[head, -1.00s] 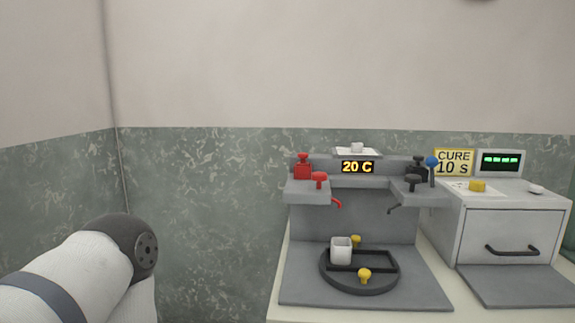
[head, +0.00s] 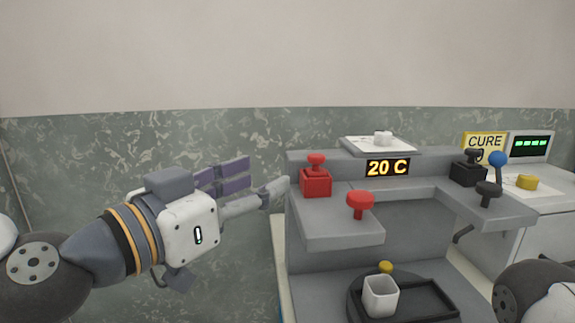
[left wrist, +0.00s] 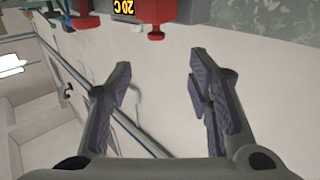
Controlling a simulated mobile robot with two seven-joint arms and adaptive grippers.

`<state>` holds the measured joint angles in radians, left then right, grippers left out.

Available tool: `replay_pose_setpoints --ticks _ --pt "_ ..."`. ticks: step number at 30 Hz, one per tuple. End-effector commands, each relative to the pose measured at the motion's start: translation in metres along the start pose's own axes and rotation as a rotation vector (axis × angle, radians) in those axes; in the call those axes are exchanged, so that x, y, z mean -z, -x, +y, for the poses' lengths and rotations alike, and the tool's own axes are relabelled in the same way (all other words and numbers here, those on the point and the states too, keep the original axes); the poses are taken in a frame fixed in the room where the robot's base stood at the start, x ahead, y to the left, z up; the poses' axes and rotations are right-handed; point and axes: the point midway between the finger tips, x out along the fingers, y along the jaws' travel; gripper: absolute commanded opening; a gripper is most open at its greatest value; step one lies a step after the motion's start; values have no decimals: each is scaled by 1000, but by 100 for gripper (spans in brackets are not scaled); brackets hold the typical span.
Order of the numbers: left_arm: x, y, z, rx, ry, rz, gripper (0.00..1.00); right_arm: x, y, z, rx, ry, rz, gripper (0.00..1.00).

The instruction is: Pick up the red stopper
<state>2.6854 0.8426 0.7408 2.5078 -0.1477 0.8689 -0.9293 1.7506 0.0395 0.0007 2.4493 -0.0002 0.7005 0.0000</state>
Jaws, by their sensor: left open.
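A red block with a round red knob on top (head: 316,180) sits on the left shelf of the grey machine. Either could be the red stopper; I cannot tell which. My left gripper (head: 252,190) is open and empty, just left of the shelf and apart from both. In the left wrist view, the block with its knob (left wrist: 156,14) shows upside down beyond the open fingers (left wrist: 160,75). My right gripper is not in view.
The grey machine (head: 340,238) has a 20 C display and a raised back wall. A white cup (head: 381,296) stands on its dark turntable.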

Motion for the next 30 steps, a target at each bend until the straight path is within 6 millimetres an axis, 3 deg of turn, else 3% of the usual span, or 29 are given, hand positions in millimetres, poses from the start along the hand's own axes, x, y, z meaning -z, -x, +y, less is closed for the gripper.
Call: replay_pose_setpoints --ticks 4,9,14,21,30 --pt "-2 -11 0 -1 0 -3 47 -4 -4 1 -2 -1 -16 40" --pt "-6 -50 0 -2 3 -7 47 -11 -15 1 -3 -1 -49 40" --pt "-4 -71 0 -1 2 -5 47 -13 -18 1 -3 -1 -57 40" --pt "-10 -114 0 -1 1 -4 47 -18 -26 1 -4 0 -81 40" --pt "-6 -121 0 -1 0 0 44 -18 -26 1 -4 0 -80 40"
